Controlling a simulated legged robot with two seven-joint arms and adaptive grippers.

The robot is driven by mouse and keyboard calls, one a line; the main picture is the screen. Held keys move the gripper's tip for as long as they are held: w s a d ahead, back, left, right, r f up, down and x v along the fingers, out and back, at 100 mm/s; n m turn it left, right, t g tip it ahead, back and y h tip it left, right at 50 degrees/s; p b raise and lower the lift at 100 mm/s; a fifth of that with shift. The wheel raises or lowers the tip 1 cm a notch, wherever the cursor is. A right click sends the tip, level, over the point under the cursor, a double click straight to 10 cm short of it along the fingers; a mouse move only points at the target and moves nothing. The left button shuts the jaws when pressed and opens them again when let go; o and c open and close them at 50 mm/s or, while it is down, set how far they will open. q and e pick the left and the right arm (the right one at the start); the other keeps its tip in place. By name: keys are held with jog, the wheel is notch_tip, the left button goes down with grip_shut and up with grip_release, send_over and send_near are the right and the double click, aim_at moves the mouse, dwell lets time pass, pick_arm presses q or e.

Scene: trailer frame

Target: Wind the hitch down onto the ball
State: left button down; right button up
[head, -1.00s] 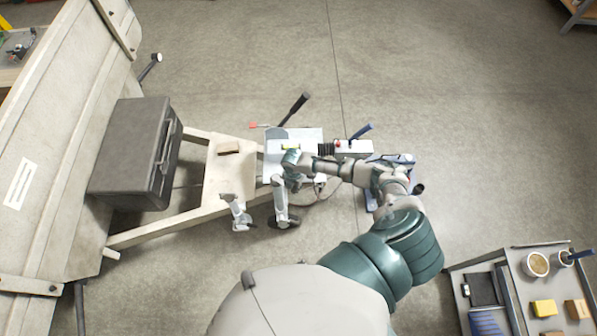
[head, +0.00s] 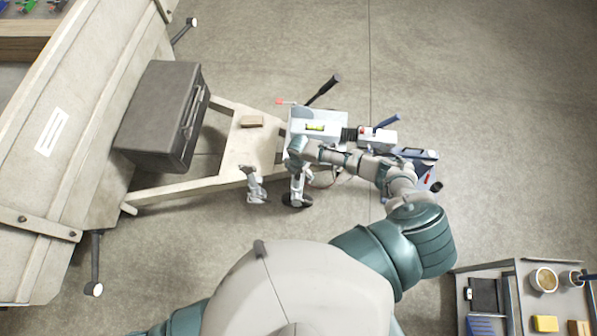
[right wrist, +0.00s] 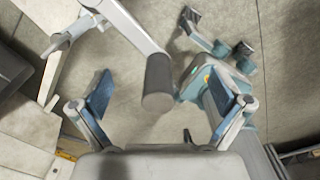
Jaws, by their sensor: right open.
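The pale drawbar (head: 240,150) of the trailer runs right to a light box (head: 330,118) and the hitch head (head: 376,139) with its blue lever (head: 387,121). The ball is hidden from above. A small dark wheel (head: 297,201) shows below the light box. My right arm reaches left over the hitch, and my right gripper (head: 292,188) is near the wheel, partly hard to make out. In the right wrist view its two blue-padded fingers (right wrist: 160,100) are apart, with a dark cylindrical grip (right wrist: 158,83) on a pale arm (right wrist: 125,25) between them. My left gripper cannot be made out.
A dark box (head: 160,115) sits at the trailer front. A black-gripped lever (head: 325,88) sticks up behind the light box. A blue-grey stand (head: 420,156) is right of the hitch head. A tool cart (head: 500,268) is at lower right. The floor beyond is clear.

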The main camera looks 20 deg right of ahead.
notch_tip(320, 180, up, 6)
jog(key=p, duration=0.4)
jog(key=shift+p, duration=0.35)
jog(key=shift+r+b, duration=0.3)
jog(key=shift+r, duration=0.65)
